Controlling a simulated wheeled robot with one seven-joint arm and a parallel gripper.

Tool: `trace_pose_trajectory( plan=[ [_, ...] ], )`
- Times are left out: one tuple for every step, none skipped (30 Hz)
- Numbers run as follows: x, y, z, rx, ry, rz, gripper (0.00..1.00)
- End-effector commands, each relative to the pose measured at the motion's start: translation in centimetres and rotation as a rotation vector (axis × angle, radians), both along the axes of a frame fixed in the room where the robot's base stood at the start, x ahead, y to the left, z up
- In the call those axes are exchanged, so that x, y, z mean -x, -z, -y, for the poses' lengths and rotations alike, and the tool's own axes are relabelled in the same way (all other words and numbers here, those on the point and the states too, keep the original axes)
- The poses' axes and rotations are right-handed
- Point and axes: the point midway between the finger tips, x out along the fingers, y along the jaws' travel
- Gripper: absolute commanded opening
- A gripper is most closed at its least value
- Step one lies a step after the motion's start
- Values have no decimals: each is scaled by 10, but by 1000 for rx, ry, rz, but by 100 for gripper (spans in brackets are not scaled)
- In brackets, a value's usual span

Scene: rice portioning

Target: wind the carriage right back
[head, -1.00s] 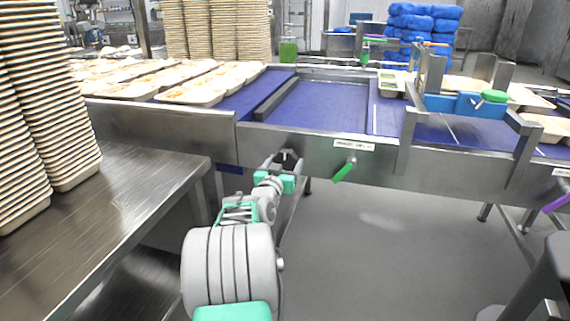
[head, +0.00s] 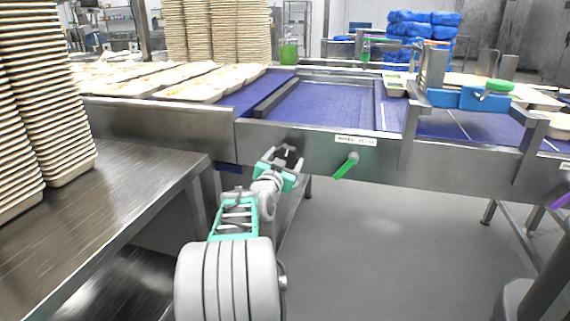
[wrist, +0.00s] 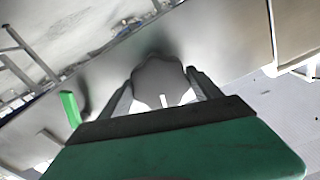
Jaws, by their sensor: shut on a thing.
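My gripper (head: 284,160) is at the near side wall of the conveyor (head: 290,136). In the wrist view its two fingers (wrist: 160,92) are closed around a dark grey lobed knob (wrist: 160,76) with a short white mark at its lower edge. In the head view the fingers mostly hide the knob. A blue-belted bed (head: 325,104) lies above it, with a raised metal bar (head: 275,95) at its left and a narrow upright strip at its right. I cannot tell which part is the carriage.
A green handle (head: 345,166) hangs right of my gripper, under a white label (head: 356,140); it also shows in the wrist view (wrist: 69,108). A steel table (head: 130,200) with tray stacks (head: 40,120) stands left. A blue block with a green knob (head: 499,86) spans the belt at right.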

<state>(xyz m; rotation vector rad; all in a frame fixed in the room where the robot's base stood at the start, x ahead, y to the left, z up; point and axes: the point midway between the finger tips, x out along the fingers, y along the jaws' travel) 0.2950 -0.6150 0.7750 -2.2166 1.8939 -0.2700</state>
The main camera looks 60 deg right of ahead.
Motion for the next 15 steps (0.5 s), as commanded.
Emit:
trace_pose_trajectory(
  plan=[
    [0, 0, 0, -2, 0, -1, 38],
    [0, 0, 0, -2, 0, -1, 38],
    [0, 1, 0, -2, 0, -1, 38],
    [0, 1, 0, -2, 0, 2, 38],
    [0, 2, 0, -3, 0, 7, 38],
    [0, 3, 0, -4, 1, 20, 38],
    [0, 4, 0, -6, 1, 31, 38],
    [0, 4, 0, -8, 1, 48, 38],
    [0, 5, 0, -10, 0, 69, 38],
    [0, 5, 0, -13, 0, 86, 38],
    [0, 5, 0, -15, 0, 102, 38],
    [0, 5, 0, -20, 1, 122, 38],
    [0, 5, 0, -21, 0, 138, 38],
    [0, 4, 0, -23, 0, 154, 38],
    [0, 4, 0, -27, 0, 176, 38]
  ],
)
